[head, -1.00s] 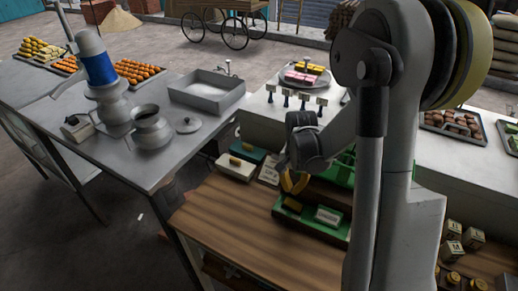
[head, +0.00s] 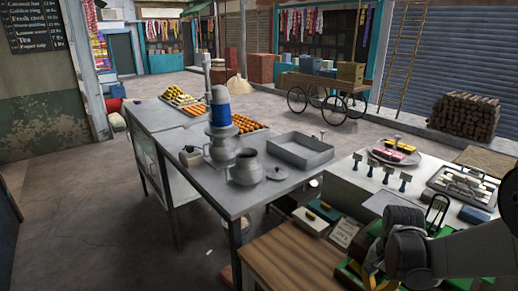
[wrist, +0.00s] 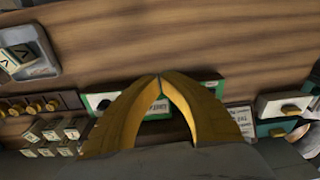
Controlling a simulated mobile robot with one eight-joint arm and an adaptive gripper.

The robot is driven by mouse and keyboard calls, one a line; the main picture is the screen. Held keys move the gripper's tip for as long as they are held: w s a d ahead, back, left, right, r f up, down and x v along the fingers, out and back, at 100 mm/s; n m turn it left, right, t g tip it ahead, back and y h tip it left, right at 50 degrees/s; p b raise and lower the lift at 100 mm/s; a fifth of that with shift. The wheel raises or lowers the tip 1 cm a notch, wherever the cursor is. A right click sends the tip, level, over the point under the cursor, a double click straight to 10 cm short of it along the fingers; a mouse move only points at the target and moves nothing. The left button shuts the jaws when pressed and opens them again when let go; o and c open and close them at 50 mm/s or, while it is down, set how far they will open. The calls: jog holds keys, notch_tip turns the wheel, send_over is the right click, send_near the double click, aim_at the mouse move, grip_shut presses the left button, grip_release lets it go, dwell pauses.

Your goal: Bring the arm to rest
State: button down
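My gripper (wrist: 160,78) shows in the wrist view as two yellow fingers whose tips meet, with nothing between them. It is above the wooden counter (wrist: 190,35), which also shows in the head view (head: 290,262). In the head view my arm enters from the lower right, and its dark wrist hangs over the green tray (head: 350,272) on that counter. The fingertips are mostly hidden there. The wrist view shows the green-edged tray (wrist: 95,102) behind the fingers, partly covered by them.
A metal table (head: 215,200) at left carries a steel pot (head: 245,168), a blue-banded vessel (head: 221,112) and a sink-like basin (head: 300,150). Small boxes (head: 310,221) stand left of the green tray. A white counter (head: 345,178) with trays lies beyond. Floor at left is open.

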jog(key=s+a+r+n+t+b, duration=0.1)
jog(key=s+a+n+t+b, duration=0.5)
jog(key=s+a+n+b, duration=0.3)
jog(key=s+a+b, duration=0.2)
jog(key=a+b, duration=0.1)
jog(key=b, duration=0.1)
jog(key=shift+r+b, duration=0.3)
jog(key=shift+b, duration=0.05)
jog(key=shift+a+r, duration=0.1)
